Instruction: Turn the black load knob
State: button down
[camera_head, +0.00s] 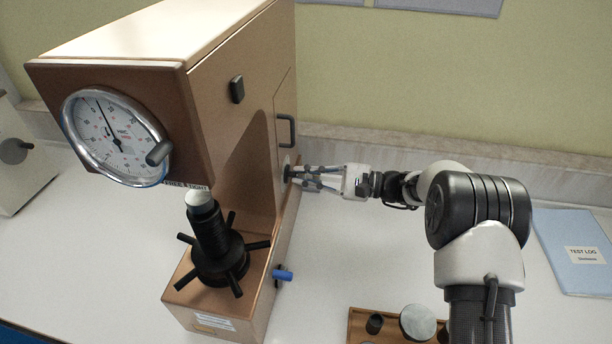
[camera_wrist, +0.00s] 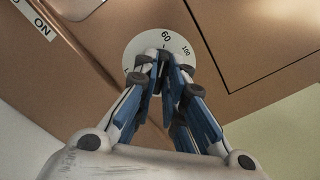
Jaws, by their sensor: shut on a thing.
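The black load knob (camera_head: 287,172) is on the right side of the brown hardness tester (camera_head: 235,110), low and toward the back; it is mostly hidden by my fingers. My gripper (camera_head: 291,173) reaches it from the right and is shut on it. In the wrist view, my gripper (camera_wrist: 163,62) has its fingertips together over the middle of a white dial plate (camera_wrist: 150,42) marked 60 and 100. The knob itself is almost wholly covered by the fingertips there, so its pointing direction cannot be told.
A round gauge (camera_head: 115,137) faces front, above a black spoked handwheel (camera_head: 219,258). A blue-tipped lever (camera_head: 283,275) sticks out low on the right side. A wooden tray (camera_head: 358,325) and a blue test log (camera_head: 575,250) lie on the white bench. A door handle (camera_head: 286,131) is above my gripper.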

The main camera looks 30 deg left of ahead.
jog(key=shift+n, duration=0.3)
jog(key=c, duration=1.7)
grip_release()
jog(key=shift+o, duration=0.2)
jog(key=shift+d, duration=0.15)
jog(key=v, duration=1.1)
jog(key=shift+d, duration=0.35)
jog(key=shift+w, duration=0.15)
